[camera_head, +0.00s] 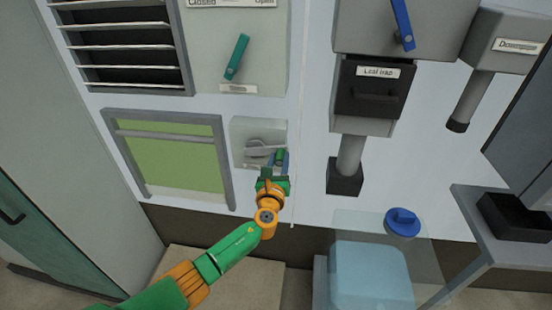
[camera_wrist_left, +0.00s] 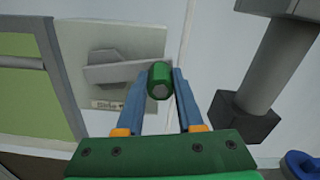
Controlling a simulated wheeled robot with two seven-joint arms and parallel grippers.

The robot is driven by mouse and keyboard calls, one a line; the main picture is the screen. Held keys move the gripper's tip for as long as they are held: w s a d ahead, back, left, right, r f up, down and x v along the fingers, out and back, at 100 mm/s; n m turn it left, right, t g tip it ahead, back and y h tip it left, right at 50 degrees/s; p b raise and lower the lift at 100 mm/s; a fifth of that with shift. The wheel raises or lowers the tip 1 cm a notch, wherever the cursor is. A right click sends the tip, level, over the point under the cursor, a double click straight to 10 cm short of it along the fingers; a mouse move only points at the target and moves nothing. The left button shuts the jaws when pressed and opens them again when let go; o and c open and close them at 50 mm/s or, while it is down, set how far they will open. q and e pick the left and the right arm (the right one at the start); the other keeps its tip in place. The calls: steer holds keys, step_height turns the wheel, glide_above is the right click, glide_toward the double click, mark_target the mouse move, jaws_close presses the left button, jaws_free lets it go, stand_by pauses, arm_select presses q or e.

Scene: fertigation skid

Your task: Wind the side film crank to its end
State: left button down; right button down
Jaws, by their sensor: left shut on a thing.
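The side film crank is a grey arm (camera_head: 262,147) on a pale plate (camera_head: 244,131), right of the green window. In the left wrist view the crank arm (camera_wrist_left: 118,71) runs from a grey hub (camera_wrist_left: 108,60) to the right, to a green knob (camera_wrist_left: 160,78). My left gripper (camera_head: 280,160) has its blue fingers on both sides of the green knob and is shut on it. A label under the hub is partly readable as "Side". My right gripper is not in view.
A framed green film window (camera_head: 170,160) is left of the crank. A grey pipe with a dark end (camera_head: 345,177) stands to the right. A translucent tank with a blue cap (camera_head: 402,222) is lower right. A teal lever (camera_head: 237,57) is above.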

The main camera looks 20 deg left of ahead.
arm_select(q)
steer(key=shift+d+f+m, duration=0.1)
steer(key=shift+f+m, duration=0.4)
steer(key=shift+f+b, duration=0.35)
steer(key=shift+b, duration=0.15)
steer(key=shift+f, duration=0.15)
steer(key=c, duration=0.5)
jaws_free()
steer(key=shift+c, duration=0.2)
steer(key=shift+d, duration=0.1)
steer(key=p+v, duration=0.1)
steer(key=v, duration=0.6)
steer(key=shift+p, duration=0.4)
